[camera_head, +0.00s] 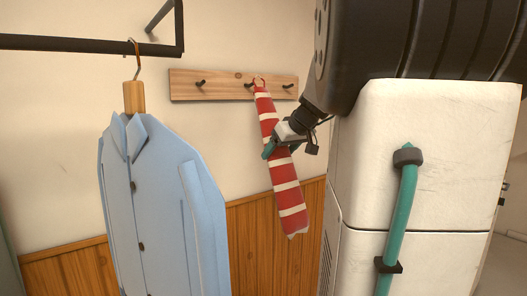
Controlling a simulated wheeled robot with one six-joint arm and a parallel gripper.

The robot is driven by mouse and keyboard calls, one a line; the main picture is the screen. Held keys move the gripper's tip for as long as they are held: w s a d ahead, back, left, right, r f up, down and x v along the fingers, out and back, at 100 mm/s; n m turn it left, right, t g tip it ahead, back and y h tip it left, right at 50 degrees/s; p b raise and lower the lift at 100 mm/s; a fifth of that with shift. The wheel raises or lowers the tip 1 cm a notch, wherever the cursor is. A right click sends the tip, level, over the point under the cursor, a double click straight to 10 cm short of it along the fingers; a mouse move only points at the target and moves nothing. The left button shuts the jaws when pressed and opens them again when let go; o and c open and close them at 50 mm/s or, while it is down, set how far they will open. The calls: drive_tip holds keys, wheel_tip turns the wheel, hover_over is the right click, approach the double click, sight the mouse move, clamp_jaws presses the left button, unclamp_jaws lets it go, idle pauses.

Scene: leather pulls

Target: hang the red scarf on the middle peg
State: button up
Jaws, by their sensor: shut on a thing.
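The red scarf (286,190) has white stripes and hangs long and slightly slanted in front of the wall. Its top end, with a small loop, is at the middle peg (250,84) of the wooden peg board (225,91). I cannot tell whether the loop is around the peg or just in front of it. My gripper (270,149) comes in from the right and is shut on the scarf, partway down from its top. The scarf's lower end hangs free in front of the wood panelling.
A light blue shirt (165,205) hangs on a hanger from a dark rail (75,43) at the left, close to the scarf. The left peg (201,83) and right peg (289,86) are bare. Wood panelling (245,235) covers the lower wall.

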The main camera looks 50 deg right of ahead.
drive_tip(key=shift+w+d+f, duration=0.1)
drive_tip(key=shift+w+d, duration=0.1)
drive_tip(key=shift+w, duration=0.7)
drive_tip(key=shift+w+d+f, duration=0.1)
drive_tip(key=shift+w+d, duration=0.1)
drive_tip(key=shift+w, duration=0.65)
drive_tip(key=shift+x, duration=0.95)
drive_tip(key=shift+f, duration=0.1)
